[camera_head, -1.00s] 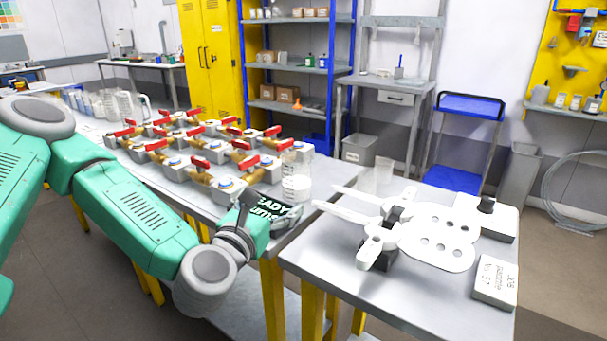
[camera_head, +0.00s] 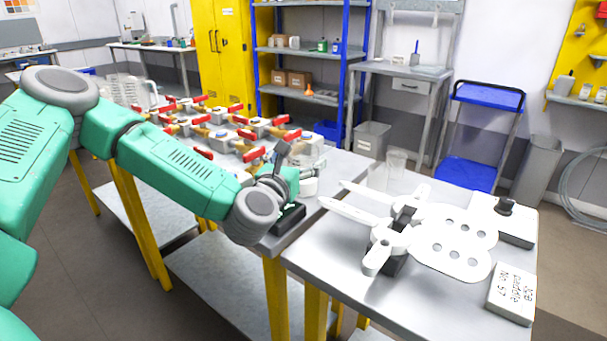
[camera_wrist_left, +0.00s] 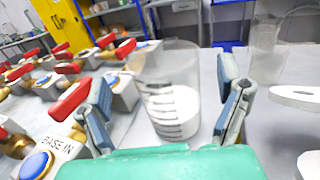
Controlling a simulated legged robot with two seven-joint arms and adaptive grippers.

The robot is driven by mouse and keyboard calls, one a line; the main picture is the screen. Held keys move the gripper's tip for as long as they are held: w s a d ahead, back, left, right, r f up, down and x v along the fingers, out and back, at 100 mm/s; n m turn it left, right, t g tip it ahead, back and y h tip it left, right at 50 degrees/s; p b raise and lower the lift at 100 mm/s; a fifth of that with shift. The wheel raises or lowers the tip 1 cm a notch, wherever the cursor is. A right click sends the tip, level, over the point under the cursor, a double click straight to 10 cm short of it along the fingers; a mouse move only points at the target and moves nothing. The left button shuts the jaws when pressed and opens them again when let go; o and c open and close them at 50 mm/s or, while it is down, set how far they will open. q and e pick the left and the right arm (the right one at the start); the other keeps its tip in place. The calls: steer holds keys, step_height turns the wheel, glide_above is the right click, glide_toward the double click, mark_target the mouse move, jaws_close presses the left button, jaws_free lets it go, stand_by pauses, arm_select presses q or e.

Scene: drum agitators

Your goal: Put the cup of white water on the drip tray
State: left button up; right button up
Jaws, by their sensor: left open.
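The cup of white water (camera_wrist_left: 172,110) is a clear beaker with dark graduation marks, upright and part filled with white liquid. In the left wrist view it shows between the two fingers of my left gripper (camera_wrist_left: 164,75), which is open with gaps on both sides. In the head view the cup (camera_head: 309,184) stands near the right end of the valve table, partly hidden by my left gripper (camera_head: 294,166). A black tray-like piece (camera_head: 289,220), possibly the drip tray, lies at the table's front corner below my wrist. My right gripper is out of view.
Several valves with red handles (camera_head: 253,153) crowd the table left of the cup. A second table (camera_head: 345,265) at right holds white paddle parts (camera_head: 450,245), a box (camera_head: 512,292) and an empty clear beaker (camera_head: 396,163). A gap separates the tables.

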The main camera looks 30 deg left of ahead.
mark_target(308, 147)
arm_select(q)
steer(key=x, duration=0.4)
steer(key=shift+w+d+f, duration=0.1)
steer(key=shift+w+d, duration=0.05)
steer(key=shift+w, duration=0.05)
steer(key=shift+d, duration=0.1)
steer(key=shift+c, duration=1.2)
steer(key=c, duration=1.5)
steer(key=shift+r, duration=0.2)
